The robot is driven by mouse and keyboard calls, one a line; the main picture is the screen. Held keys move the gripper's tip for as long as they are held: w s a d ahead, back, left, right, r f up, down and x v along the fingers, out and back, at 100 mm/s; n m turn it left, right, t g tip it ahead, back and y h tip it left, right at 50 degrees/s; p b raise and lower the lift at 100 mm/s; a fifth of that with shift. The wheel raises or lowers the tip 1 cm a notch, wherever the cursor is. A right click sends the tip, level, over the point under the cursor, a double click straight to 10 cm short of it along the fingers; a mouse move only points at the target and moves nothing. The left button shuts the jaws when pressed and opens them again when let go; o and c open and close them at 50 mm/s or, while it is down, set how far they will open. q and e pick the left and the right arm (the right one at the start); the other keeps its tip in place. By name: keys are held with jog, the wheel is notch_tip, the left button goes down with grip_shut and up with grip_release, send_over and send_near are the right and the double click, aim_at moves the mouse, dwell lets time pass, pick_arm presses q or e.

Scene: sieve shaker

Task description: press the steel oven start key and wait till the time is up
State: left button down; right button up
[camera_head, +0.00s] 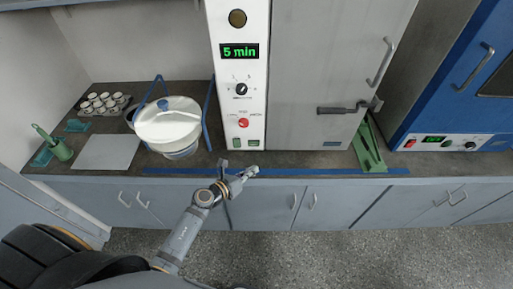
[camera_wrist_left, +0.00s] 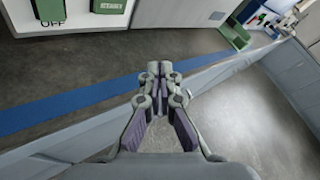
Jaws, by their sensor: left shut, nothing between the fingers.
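The steel oven (camera_head: 305,75) stands on the dark counter with its door closed. Its white control panel (camera_head: 229,95) has a green display (camera_head: 239,51) reading "5 min", a black dial (camera_head: 241,89) and a red knob (camera_head: 243,123). The green start key (camera_head: 253,143) is low on the panel and is labelled START in the wrist view (camera_wrist_left: 110,6). A second green key, above the word OFF (camera_wrist_left: 50,10), sits left of it. My left gripper (camera_head: 240,171) is shut and empty, in front of the counter edge below the panel, apart from the keys. My right gripper is out of view.
A white lidded pot (camera_head: 168,122) with a blue handle stands left of the oven. A tray of small cups (camera_head: 103,103) is farther left. A green bracket (camera_head: 370,148) and a blue oven (camera_head: 450,115) are on the right. Blue tape (camera_head: 300,171) runs along the counter edge.

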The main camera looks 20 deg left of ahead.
aim_at(254, 144)
pick_arm(q)
jog(key=shift+a, duration=0.1)
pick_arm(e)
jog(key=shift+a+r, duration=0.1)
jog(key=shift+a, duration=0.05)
pick_arm(q)
jog(key=w, duration=0.2)
jog(key=w+a+b, duration=0.1)
jog(key=w, duration=0.1)
jog(key=w+a+b, duration=0.1)
jog(key=w, duration=0.2)
jog(key=shift+w+a, duration=0.2)
jog(key=shift+w, duration=0.55)
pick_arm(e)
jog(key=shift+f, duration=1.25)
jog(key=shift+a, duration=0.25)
pick_arm(q)
jog(key=shift+w+a, duration=0.1)
jog(key=shift+w, duration=0.25)
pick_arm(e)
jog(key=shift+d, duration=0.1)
